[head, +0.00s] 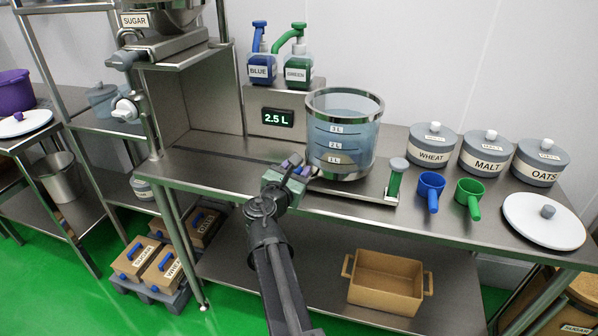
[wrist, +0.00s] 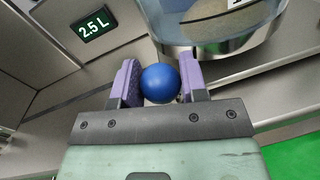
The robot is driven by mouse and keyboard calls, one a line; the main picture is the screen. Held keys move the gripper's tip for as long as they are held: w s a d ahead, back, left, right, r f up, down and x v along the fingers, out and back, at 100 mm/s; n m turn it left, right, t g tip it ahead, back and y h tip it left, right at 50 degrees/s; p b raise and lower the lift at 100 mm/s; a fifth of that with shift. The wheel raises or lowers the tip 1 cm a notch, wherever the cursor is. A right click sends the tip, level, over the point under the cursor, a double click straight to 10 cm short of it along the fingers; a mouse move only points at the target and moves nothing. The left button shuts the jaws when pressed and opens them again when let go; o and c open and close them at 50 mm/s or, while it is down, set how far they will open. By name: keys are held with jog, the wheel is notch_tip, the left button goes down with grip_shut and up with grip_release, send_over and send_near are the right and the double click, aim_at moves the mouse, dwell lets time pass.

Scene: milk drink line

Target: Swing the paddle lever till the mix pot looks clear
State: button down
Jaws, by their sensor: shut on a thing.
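The mix pot (head: 343,140) is a clear vessel with a metal rim and 1 L, 2 L and 3 L marks. It holds bluish, see-through liquid, with a tan patch low down. Its lower part also shows in the wrist view (wrist: 225,28), with tan, grainy matter behind the wall. My gripper (head: 291,166) is at the pot's lower left front. In the wrist view, its purple fingers are shut on a round blue knob (wrist: 160,83), which I take for the paddle lever's end. The lever's arm is hidden, and the knob is not clear in the head view.
A display (head: 278,118) reads 2.5 L, below blue (head: 262,68) and green (head: 298,70) pump bottles. A green-handled piece (head: 395,180) stands right of the pot. Blue (head: 431,188) and green (head: 469,194) scoops, several labelled canisters (head: 432,146) and a white lid (head: 543,222) lie further right.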

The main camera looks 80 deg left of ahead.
jog(key=c, duration=0.7)
grip_release()
jog(key=v, duration=1)
jog(key=shift+s+d, duration=0.25)
jog(key=shift+d, duration=0.1)
